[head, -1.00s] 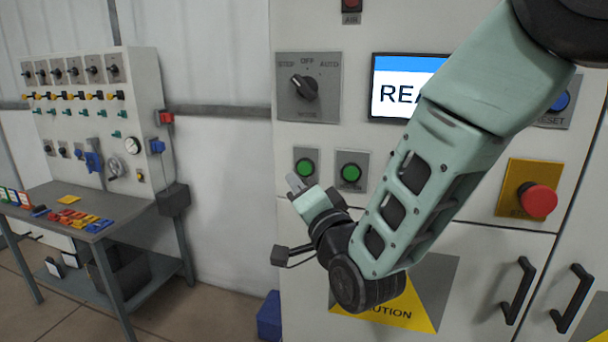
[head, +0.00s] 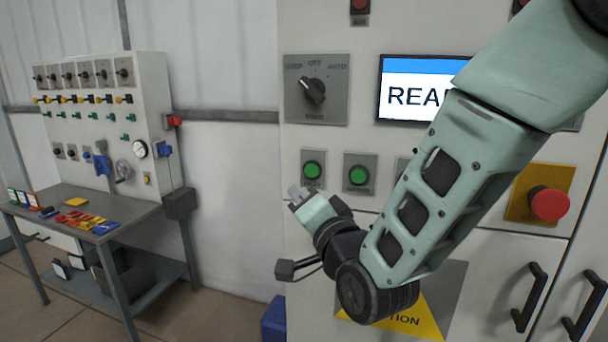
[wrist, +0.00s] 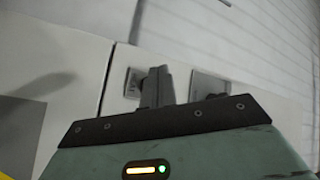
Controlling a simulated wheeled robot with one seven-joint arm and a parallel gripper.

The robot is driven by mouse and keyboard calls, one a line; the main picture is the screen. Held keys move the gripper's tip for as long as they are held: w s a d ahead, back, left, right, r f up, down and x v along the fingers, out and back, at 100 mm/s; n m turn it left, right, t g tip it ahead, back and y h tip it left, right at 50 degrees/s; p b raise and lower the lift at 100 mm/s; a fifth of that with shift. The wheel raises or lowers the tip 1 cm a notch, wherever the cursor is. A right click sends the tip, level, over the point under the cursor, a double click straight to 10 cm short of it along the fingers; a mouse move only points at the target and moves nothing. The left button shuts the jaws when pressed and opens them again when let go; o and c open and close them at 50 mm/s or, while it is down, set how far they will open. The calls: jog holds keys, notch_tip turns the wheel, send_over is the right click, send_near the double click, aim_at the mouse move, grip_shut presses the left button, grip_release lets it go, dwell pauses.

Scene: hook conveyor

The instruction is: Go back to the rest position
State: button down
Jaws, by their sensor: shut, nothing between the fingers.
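My gripper (head: 297,193) is in front of the control cabinet (head: 330,240), just below and left of the left green button (head: 313,170) in the head view. Its fingers are together with nothing between them. In the wrist view my gripper (wrist: 157,86) points toward the pale cabinet face, with two grey button plates near its tips. I cannot tell how far the tips stand from the panel. My pale green arm comes down from the upper right and covers part of the panel.
The cabinet carries a mode knob (head: 313,90), a screen (head: 420,88), a second green button (head: 358,175), a red stop button (head: 549,204) and black door handles (head: 528,297). A workbench (head: 125,222) with coloured parts stands at left. A blue box (head: 274,318) is on the floor. The space between bench and cabinet is open.

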jog(key=s+d+f+n+g+h+b, duration=0.3)
jog(key=s+f+n+g, duration=0.5)
jog(key=s+f+g, duration=0.4)
jog(key=s+d+f+n+g+h+b, duration=0.1)
jog(key=s+d+f+n+g+h, duration=0.1)
jog(key=s+d, duration=0.3)
jog(key=s+d+f+n+g+h+b, duration=0.1)
jog(key=s+d, duration=0.4)
jog(key=s, duration=0.6)
jog(key=f+n+g+h, duration=0.1)
jog(key=n+g+h, duration=0.1)
jog(key=shift+d+f+n+g, duration=0.3)
jog(key=shift+f+n, duration=0.1)
